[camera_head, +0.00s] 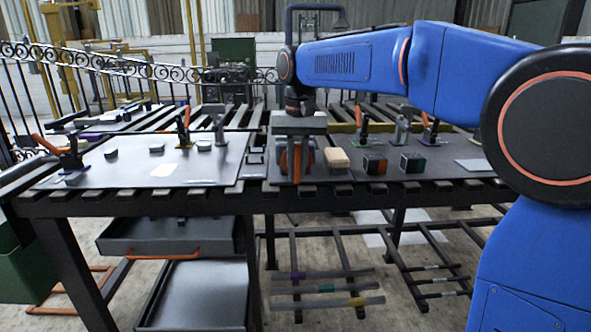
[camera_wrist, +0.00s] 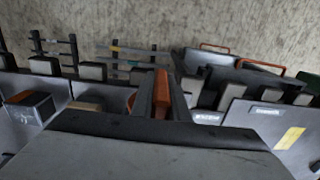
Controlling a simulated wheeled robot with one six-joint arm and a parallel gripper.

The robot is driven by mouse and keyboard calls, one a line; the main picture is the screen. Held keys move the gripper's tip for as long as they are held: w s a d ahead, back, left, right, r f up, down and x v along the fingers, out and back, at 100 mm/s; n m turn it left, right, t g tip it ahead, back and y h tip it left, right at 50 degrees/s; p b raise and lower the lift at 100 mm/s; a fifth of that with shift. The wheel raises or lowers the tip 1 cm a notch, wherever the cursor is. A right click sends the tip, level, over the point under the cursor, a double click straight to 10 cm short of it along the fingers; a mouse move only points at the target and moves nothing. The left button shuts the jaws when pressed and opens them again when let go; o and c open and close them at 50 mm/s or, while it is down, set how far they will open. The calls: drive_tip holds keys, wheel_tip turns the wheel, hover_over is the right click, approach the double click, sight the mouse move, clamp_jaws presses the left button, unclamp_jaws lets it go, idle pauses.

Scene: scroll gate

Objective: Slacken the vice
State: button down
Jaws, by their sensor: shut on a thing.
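My gripper (camera_head: 296,172) points straight down over the middle of the workbench. Its two dark fingers are shut on an upright orange handle (camera_wrist: 161,92), seen between them in the wrist view. In the head view the handle is mostly hidden by the fingers, with orange showing between them. I take it to be the vice's handle; the vice body is largely hidden behind my gripper, so I cannot tell how its jaws stand.
A tan block (camera_head: 337,158) and two dark cubes (camera_head: 375,164) (camera_head: 412,162) stand just right of my gripper. Orange-handled clamps (camera_head: 70,150) (camera_head: 183,128) stand on the bench. A grey plate (camera_head: 120,172) with small dark pieces lies left. Drawers (camera_head: 180,235) hang below.

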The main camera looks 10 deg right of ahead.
drive_tip(key=h, duration=0.6)
drive_tip(key=shift+d+r, duration=0.15)
drive_tip(key=shift+d, duration=0.2)
drive_tip(key=shift+h, duration=0.3)
drive_tip(key=c, duration=1.7)
unclamp_jaws()
